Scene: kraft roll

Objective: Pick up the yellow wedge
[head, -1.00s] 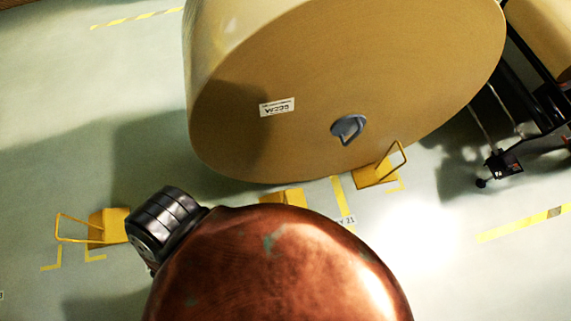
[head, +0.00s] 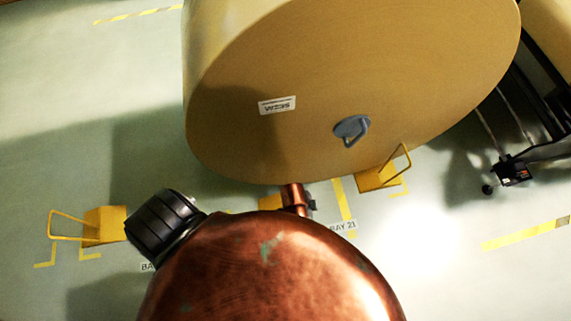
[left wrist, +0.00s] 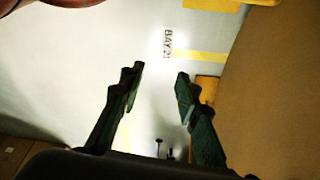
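A yellow wedge with a loop handle (head: 378,178) sits on the floor at the right front of the big roll (head: 270,60). A second yellow wedge (head: 270,202) is mostly hidden behind my copper arm. A third yellow wedge with a handle (head: 105,226) stands apart at the left. In the left wrist view my left gripper (left wrist: 160,74) is open, with nothing between its fingers. A yellow wedge (left wrist: 210,88) shows partly behind the right finger, against the roll. Another yellow piece (left wrist: 212,4) is cut off at the top edge. My right gripper is not in view.
A floor label, BAY 21 (head: 342,226), lies by a yellow floor stripe (head: 341,195). A dark wheeled cart (head: 512,171) stands at the right. The roll's flat face rises close beside the wedges. Open floor lies at the left.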

